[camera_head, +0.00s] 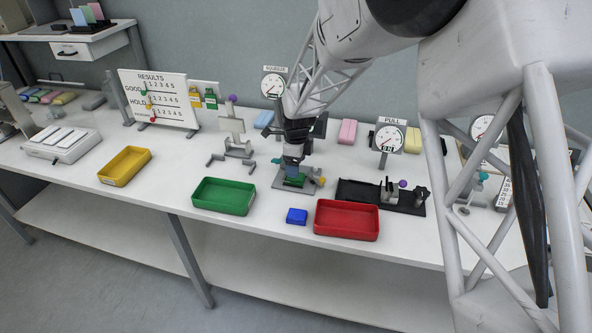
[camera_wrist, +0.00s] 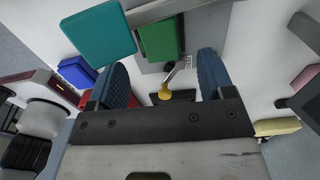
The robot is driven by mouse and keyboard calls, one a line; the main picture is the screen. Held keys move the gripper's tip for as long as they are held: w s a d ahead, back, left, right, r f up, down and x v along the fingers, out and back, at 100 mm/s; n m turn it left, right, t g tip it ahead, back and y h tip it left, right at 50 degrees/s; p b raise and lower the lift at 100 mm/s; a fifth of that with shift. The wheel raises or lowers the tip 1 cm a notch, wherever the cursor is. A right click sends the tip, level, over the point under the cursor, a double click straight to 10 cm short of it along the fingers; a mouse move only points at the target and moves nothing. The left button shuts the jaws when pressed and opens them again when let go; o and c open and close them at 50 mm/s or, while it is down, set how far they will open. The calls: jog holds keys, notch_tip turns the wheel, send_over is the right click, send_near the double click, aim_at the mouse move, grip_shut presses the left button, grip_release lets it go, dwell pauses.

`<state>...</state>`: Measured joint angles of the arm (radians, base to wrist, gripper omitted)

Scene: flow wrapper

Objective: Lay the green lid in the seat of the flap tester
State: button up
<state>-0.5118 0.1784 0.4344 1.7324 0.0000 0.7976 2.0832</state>
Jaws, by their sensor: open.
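The green lid (camera_head: 295,181) lies on the grey base of a small fixture (camera_head: 282,185), which I take to be the flap tester. In the wrist view the green lid (camera_wrist: 159,40) is flat over grey metal, beyond my fingertips. My gripper (camera_head: 292,168) is open directly above it. In the wrist view its two blue fingers (camera_wrist: 163,80) stand apart with nothing held between them. The fixture's yellow knob (camera_head: 321,181) shows right of the lid. A teal block (camera_wrist: 97,42) is close to the lid's left in the wrist view. My gripper partly hides the seat.
A green tray (camera_head: 223,207) stands left of the fixture, and a red tray (camera_head: 346,235) in front to the right. A small blue box (camera_head: 297,216) lies between them. A black fixture (camera_head: 410,208) is to the right. A squeeze gauge (camera_head: 272,85) stands behind.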

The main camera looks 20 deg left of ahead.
jog(key=shift+r, duration=1.9)
jog(key=shift+d+r, duration=0.3)
jog(key=shift+d, duration=0.05)
jog(key=s+d+r+n, duration=0.3)
jog(key=s+d+r, duration=0.15)
jog(key=d, duration=0.25)
jog(key=s+d+r+n+t, duration=0.1)
jog(key=s+d+r+n, duration=0.1)
jog(key=s+d+r, duration=0.45)
jog(key=s+d+r+n, duration=0.2)
jog(key=d+r+n, duration=0.15)
jog(key=d, duration=0.45)
jog(key=s+d+n, duration=0.3)
jog(key=s+d, duration=0.2)
jog(key=s, duration=0.3)
jog(key=s+d+r+n+t, duration=0.1)
jog(key=s+d+n, duration=0.2)
jog(key=s+d, duration=0.2)
jog(key=s+d+r+n, duration=0.1)
jog(key=s+d+n, duration=0.2)
jog(key=s, duration=0.9)
jog(key=d, duration=0.3)
jog(key=shift+r+t, duration=0.2)
jog(key=shift+t, duration=0.1)
